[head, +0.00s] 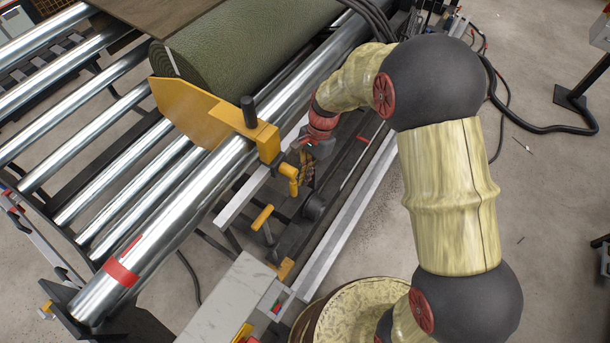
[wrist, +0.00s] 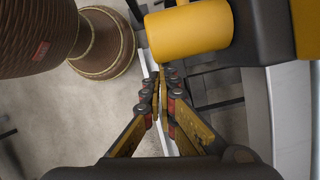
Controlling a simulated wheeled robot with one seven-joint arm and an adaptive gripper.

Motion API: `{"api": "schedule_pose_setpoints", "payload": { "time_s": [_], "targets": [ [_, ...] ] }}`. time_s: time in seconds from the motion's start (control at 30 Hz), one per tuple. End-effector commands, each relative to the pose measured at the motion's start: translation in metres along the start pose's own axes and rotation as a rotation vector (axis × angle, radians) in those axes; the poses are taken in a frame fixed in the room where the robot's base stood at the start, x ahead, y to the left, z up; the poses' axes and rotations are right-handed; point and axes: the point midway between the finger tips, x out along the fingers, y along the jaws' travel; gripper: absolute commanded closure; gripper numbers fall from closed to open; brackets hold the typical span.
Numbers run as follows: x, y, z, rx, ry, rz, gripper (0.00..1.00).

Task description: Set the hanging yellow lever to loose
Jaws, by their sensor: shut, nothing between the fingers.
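The hanging yellow lever (head: 290,178) sticks out below the yellow clamp block (head: 262,136) on the thick steel bar. In the wrist view a large yellow rounded piece (wrist: 190,31), which looks like this lever, sits just above and right of my fingertips. My gripper (head: 306,176) is beside the lever on its right in the head view, partly hidden by my wrist. The wrist view shows its fingers (wrist: 161,82) together with nothing between them. I cannot tell whether the fingertips touch the lever.
A yellow guide plate (head: 188,108) stands against a green turf roll (head: 255,50). A yellow T-handle (head: 262,217) is lower down, near a pale box (head: 232,305). Steel rollers (head: 125,195) fill the left. A rail (head: 345,205) runs beneath my gripper.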

Motion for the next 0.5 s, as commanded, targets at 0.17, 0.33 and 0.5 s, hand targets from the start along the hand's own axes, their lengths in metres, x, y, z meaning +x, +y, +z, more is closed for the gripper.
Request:
{"api": "schedule_pose_setpoints", "payload": {
  "time_s": [0.17, 0.33, 0.5],
  "targets": [
    [0.002, 0.001, 0.002, 0.003, -0.037, 0.008, 1.00],
    [0.005, 0.002, 0.006, 0.007, -0.103, 0.023, 1.00],
    [0.011, 0.004, 0.013, 0.014, -0.220, 0.046, 1.00]
  ]
}}
